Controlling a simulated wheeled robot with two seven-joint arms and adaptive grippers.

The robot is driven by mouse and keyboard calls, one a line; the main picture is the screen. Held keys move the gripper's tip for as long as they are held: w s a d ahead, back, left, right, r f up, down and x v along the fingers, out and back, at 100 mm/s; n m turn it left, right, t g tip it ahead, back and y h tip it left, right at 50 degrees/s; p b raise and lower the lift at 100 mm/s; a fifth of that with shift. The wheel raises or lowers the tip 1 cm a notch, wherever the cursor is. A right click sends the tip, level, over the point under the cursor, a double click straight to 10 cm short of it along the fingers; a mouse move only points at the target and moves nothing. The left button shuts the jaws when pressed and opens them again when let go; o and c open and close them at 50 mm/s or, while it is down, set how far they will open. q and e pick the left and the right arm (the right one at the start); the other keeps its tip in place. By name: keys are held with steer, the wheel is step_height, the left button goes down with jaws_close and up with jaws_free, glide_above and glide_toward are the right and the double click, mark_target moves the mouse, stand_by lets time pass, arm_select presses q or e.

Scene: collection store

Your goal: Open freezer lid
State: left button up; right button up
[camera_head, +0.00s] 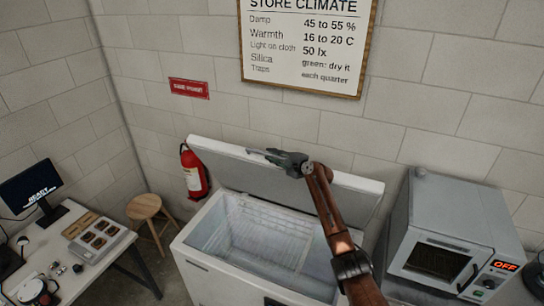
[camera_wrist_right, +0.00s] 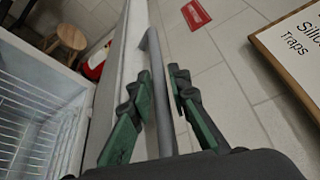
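The white chest freezer (camera_head: 190,253) stands against the wall with its lid (camera_head: 235,168) raised steeply, showing the pale, wire-lined interior (camera_head: 262,235). My right gripper (camera_head: 268,156) is at the lid's upper front edge. The lid (camera_wrist_right: 128,60) also shows beside the handle there, with the open freezer (camera_wrist_right: 75,98) to the left. My left gripper is not in view.
A grey oven-like cabinet (camera_head: 455,215) stands close to the freezer's right. A fire extinguisher (camera_head: 193,172) and wooden stool (camera_head: 146,207) are at the left, by a desk (camera_head: 120,245) with a monitor (camera_head: 32,188). A framed sign (camera_head: 305,45) hangs above the lid.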

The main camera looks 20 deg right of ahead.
steer(key=shift+o, duration=1.2)
steer(key=shift+a, duration=0.15)
steer(key=shift+s+d, duration=0.3)
steer(key=shift+s, duration=0.15)
steer(key=v, duration=1.1)
steer(key=shift+a, duration=0.1)
